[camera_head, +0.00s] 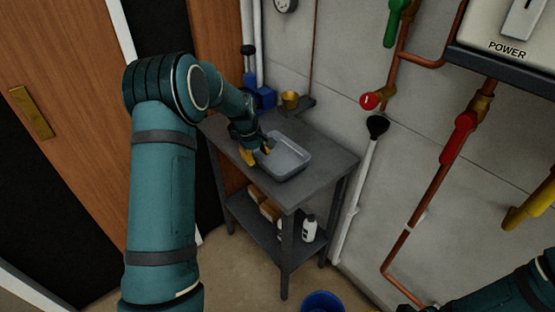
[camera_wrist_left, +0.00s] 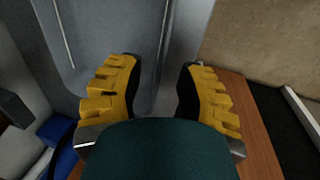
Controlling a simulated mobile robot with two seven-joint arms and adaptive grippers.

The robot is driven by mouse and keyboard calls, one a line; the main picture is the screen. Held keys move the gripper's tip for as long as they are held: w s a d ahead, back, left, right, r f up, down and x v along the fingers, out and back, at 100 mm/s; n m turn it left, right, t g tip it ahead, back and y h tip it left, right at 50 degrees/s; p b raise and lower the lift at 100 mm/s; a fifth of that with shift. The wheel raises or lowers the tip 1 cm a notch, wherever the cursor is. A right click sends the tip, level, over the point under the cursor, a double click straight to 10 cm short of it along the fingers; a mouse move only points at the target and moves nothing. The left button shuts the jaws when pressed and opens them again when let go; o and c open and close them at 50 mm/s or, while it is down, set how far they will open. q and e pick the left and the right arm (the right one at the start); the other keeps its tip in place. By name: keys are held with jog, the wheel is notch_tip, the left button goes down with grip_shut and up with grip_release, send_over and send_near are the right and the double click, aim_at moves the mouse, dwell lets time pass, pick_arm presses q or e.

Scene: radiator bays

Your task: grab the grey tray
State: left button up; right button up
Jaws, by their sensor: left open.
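The grey tray (camera_head: 288,158) is a shallow rectangular tray lying flat on the top of a dark grey table. My left gripper (camera_head: 257,154), with yellow fingers, is at the tray's left edge, low and close to its rim. The tray (camera_wrist_left: 115,28) fills the upper middle of that view, ahead of the fingers. I cannot tell whether a finger touches it. Part of my right arm shows at the lower right of the head view; its gripper is not visible.
The table (camera_head: 325,165) stands against a tiled wall. A brass cup (camera_head: 290,99) and a blue object (camera_head: 265,97) are behind the tray. A white bottle (camera_head: 309,228) and boxes are on the lower shelf.

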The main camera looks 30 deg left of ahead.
aim_at(258, 159)
pick_arm(q)
jog(key=x, duration=0.2)
jog(key=b+x, duration=0.1)
jog(key=x, duration=0.2)
jog(key=shift+a, duration=0.25)
jog(key=shift+c, duration=0.3)
grip_shut()
